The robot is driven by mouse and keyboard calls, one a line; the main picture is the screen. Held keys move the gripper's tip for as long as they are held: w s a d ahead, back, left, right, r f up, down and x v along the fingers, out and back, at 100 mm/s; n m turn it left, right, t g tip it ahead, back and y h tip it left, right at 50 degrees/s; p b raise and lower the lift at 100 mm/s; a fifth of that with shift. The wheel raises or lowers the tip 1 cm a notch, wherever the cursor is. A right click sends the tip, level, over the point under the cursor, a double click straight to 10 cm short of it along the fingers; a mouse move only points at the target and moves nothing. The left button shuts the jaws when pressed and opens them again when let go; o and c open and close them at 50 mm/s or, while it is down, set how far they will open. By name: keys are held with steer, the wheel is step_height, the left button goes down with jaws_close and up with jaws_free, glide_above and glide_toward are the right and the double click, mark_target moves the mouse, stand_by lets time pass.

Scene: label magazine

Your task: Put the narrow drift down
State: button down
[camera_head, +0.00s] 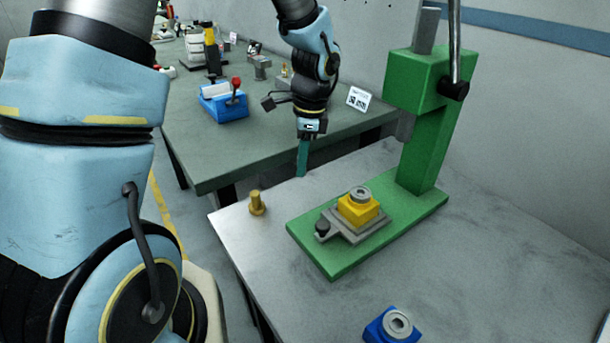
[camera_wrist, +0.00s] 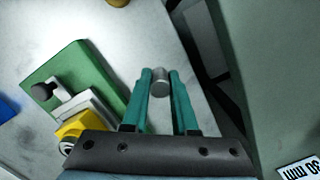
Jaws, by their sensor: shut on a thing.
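The narrow drift (camera_wrist: 160,85) shows in the wrist view as a small grey cylinder between my fingertips. My gripper (camera_wrist: 160,78) is shut on it with its two teal fingers. In the head view my gripper (camera_head: 302,174) points down near the back edge of the pale metal table (camera_head: 255,240), left of the green press. The drift cannot be made out there. Whether its lower end touches the table cannot be told.
The green arbor press (camera_head: 425,145) carries a yellow block (camera_head: 358,210) with a grey ring. A brass peg (camera_head: 257,203) stands near the left edge. A blue block (camera_head: 393,326) is at the front.

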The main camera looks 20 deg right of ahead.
steer(key=shift+f+p, duration=0.3)
steer(key=shift+f, duration=1.85)
steer(key=shift+f, duration=0.1)
steer(key=c, duration=0.7)
jaws_free()
step_height(320, 180, up, 12)
steer(key=d+b, duration=0.1)
steer(key=b, duration=0.1)
steer(key=s+a+f+n, duration=0.1)
steer(key=a+n, duration=0.9)
steer(key=a, duration=0.3)
steer(key=s+a+f+n+t+h, duration=0.1)
steer(key=a+n, duration=0.9)
steer(key=a, duration=0.3)
steer(key=shift+s+f+n+h, duration=0.25)
steer(key=shift+n+h, duration=0.05)
